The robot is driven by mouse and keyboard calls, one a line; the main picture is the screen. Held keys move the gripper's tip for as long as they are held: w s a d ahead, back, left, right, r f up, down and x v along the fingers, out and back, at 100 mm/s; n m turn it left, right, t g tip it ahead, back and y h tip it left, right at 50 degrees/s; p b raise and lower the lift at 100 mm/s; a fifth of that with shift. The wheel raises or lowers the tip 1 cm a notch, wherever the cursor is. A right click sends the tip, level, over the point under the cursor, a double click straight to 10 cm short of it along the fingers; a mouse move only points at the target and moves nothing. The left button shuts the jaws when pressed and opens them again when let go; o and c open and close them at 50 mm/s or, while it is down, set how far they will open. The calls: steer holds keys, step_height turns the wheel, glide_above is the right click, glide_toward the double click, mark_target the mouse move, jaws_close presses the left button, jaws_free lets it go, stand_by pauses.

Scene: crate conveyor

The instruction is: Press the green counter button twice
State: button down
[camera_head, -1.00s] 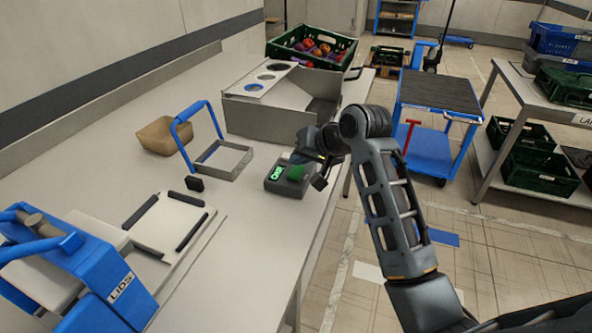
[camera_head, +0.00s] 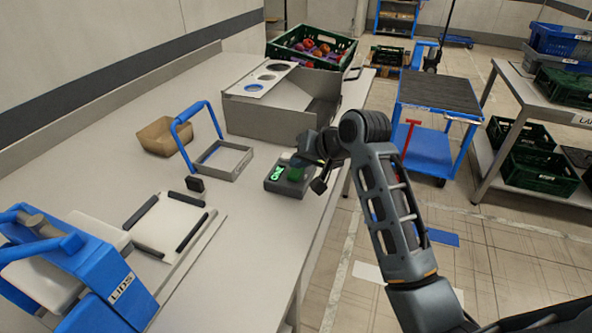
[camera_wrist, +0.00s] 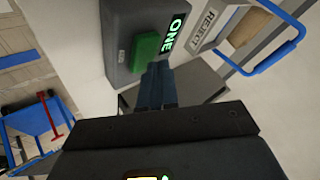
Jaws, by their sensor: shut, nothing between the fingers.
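The grey counter box (camera_head: 271,186) stands near the right edge of the long table, with a green button on its top (camera_head: 296,174). In the wrist view the box (camera_wrist: 119,50) has a lit display reading "ONE" (camera_wrist: 174,33) beside the green button (camera_wrist: 146,46). My gripper (camera_wrist: 158,68) is shut and empty, its fingertips at the edge of the button in that view. I cannot tell whether they touch it. In the head view my gripper (camera_head: 299,160) is over the button and hides part of it.
A grey open-topped bin (camera_head: 262,118) stands behind the box. A blue-handled tray (camera_head: 236,172) labelled REJECT in the wrist view, a tan bowl (camera_head: 160,137) and a blue LIDS holder (camera_head: 118,290) are to the left. A blue cart (camera_head: 426,152) stands beyond the table edge.

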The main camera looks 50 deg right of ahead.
mark_target(300, 172)
steer(key=shift+f, duration=0.5)
stand_by(0.9)
steer(key=shift+r, duration=0.15)
steer(key=shift+r+p, duration=0.8)
steer(key=shift+p, duration=0.2)
step_height(300, 172, up, 3)
steer(key=shift+f+p, duration=0.15)
steer(key=shift+p, duration=1)
steer(key=shift+r, duration=1.15)
steer(key=shift+a+f, duration=0.1)
